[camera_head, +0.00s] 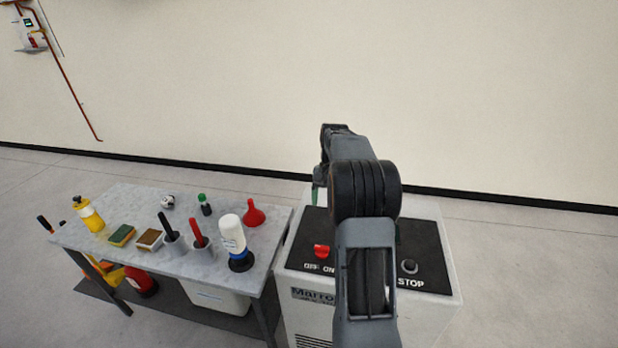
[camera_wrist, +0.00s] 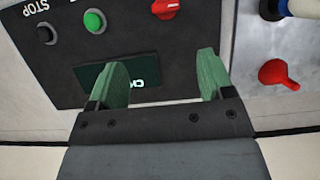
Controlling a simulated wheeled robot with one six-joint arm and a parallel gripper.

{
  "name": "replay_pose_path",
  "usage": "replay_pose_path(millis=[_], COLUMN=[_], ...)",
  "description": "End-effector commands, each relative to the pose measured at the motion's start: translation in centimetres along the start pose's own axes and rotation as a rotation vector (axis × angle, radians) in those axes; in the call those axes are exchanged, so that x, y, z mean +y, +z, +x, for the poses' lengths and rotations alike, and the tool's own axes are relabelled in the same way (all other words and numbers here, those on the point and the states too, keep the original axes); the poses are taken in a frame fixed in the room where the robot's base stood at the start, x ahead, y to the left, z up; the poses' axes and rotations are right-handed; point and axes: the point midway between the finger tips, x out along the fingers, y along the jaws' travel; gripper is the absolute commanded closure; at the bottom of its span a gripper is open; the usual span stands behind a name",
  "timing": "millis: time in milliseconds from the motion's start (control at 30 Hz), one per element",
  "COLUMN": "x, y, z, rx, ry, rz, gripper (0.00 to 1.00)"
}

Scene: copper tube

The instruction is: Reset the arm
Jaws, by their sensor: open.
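The panel has a red switch (camera_wrist: 165,8), a green button (camera_wrist: 94,22) and a dark STOP button (camera_wrist: 46,34). A dark display is partly hidden behind the left finger.
A grey table (camera_head: 125,205) stands left of the machine, holding a yellow bottle (camera_head: 88,214), a sponge (camera_head: 122,235), tool cups, a white bottle (camera_head: 232,235) and a red funnel (camera_head: 254,213). The wall is behind; floor at right is clear.

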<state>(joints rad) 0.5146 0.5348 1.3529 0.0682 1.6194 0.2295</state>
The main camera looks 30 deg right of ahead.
Motion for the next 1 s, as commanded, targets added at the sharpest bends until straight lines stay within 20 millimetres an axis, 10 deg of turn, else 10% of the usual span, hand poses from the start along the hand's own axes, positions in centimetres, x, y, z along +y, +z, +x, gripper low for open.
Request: replay_pose_path(millis=[267,467,1000], x=[-0.1,0.1,-5.5], y=[-0.6,-0.1,19.6], z=[0.0,4.1,7.6], rx=[0.032,0.105,0.545], ry=[-0.005,0.007,0.063], rz=[-0.015,-0.07,-0.547], gripper=[0.26,0.26,0.26])
